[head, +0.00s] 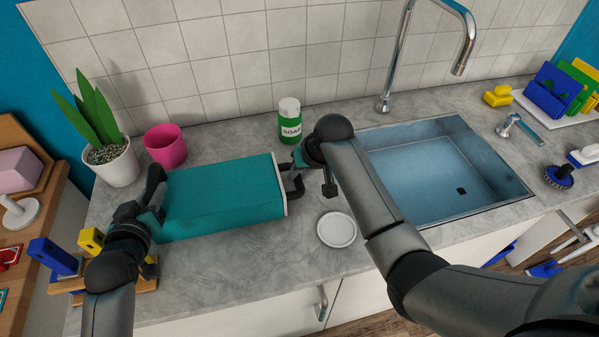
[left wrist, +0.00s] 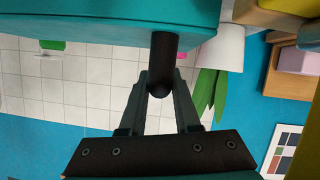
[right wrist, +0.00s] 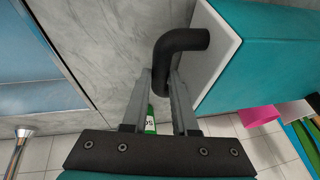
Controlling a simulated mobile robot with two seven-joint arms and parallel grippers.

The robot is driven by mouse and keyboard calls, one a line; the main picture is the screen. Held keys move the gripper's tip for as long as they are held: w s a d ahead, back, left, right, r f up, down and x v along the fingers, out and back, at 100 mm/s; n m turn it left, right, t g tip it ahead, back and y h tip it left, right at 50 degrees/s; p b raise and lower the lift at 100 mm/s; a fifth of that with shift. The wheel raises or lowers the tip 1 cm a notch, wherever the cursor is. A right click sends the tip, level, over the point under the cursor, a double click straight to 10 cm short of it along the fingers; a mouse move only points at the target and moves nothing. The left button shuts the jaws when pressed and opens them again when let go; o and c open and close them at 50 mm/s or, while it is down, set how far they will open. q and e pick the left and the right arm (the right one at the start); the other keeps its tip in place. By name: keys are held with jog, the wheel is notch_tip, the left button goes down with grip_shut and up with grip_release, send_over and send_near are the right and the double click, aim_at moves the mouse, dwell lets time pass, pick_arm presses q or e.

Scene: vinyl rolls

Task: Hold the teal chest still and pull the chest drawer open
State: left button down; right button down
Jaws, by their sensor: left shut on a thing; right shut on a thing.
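The teal chest (head: 222,200) lies on the grey counter with a white drawer front (head: 280,184) on its right end. The front sits against the body with no clear gap. My left gripper (head: 155,198) is at the chest's left end, shut on a dark side handle (left wrist: 163,62), with its fingers (left wrist: 160,88) around it. My right gripper (head: 297,175) is shut on the dark bent drawer handle (right wrist: 172,48). In the right wrist view the fingers (right wrist: 163,85) straddle it, beside the white front (right wrist: 217,52).
A soap bottle (head: 289,122) and pink cup (head: 166,146) stand behind the chest, with a potted plant (head: 113,163) at left. A white saucer (head: 337,230) lies in front of my right gripper. The sink (head: 440,175) is to the right.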

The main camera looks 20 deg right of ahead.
pick_arm(q)
jog(key=shift+s+f, duration=0.2)
jog(key=shift+f, duration=0.3)
pick_arm(e)
jog(key=d, duration=1.2)
jog(key=shift+d, duration=0.15)
jog(key=c, duration=0.7)
grip_release()
jog(key=shift+r, duration=0.1)
jog(key=v, duration=1.2)
jog(key=shift+s, duration=0.1)
pick_arm(q)
jog(key=shift+r+p, duration=0.25)
jog(key=shift+p, duration=0.05)
pick_arm(e)
jog(key=shift+r, duration=0.2)
pick_arm(q)
jog(key=shift+w, duration=0.1)
